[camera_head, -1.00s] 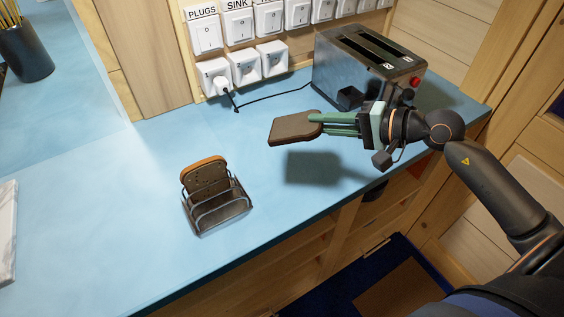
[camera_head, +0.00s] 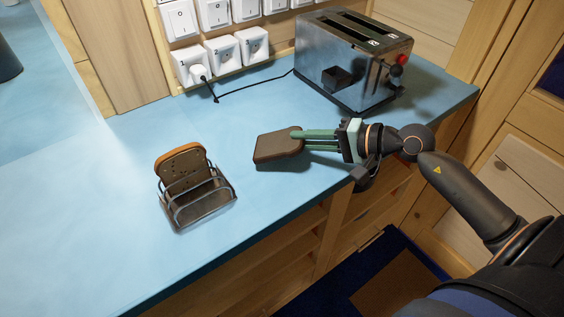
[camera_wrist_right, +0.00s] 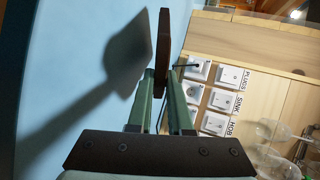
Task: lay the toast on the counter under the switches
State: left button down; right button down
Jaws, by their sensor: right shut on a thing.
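A brown slice of toast (camera_head: 278,147) is held flat between the green fingers of my right gripper (camera_head: 301,136), low over the blue counter (camera_head: 110,215). In the right wrist view the toast (camera_wrist_right: 164,50) shows edge-on between the fingertips (camera_wrist_right: 160,85), with its shadow on the counter beside it. I cannot tell whether it touches the counter. The switches (camera_head: 215,14) are on the wall behind, with sockets below them; they also show in the right wrist view (camera_wrist_right: 222,100). My left gripper is not in view.
A wire rack (camera_head: 204,208) holds another slice of bread (camera_head: 182,165) left of my gripper. A metal toaster (camera_head: 345,75) stands at the back right. Its black cord (camera_head: 250,85) runs to a socket. The counter between the rack and the sockets is clear.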

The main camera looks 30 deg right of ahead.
jog(key=shift+f, duration=0.15)
jog(key=c, duration=1)
grip_release()
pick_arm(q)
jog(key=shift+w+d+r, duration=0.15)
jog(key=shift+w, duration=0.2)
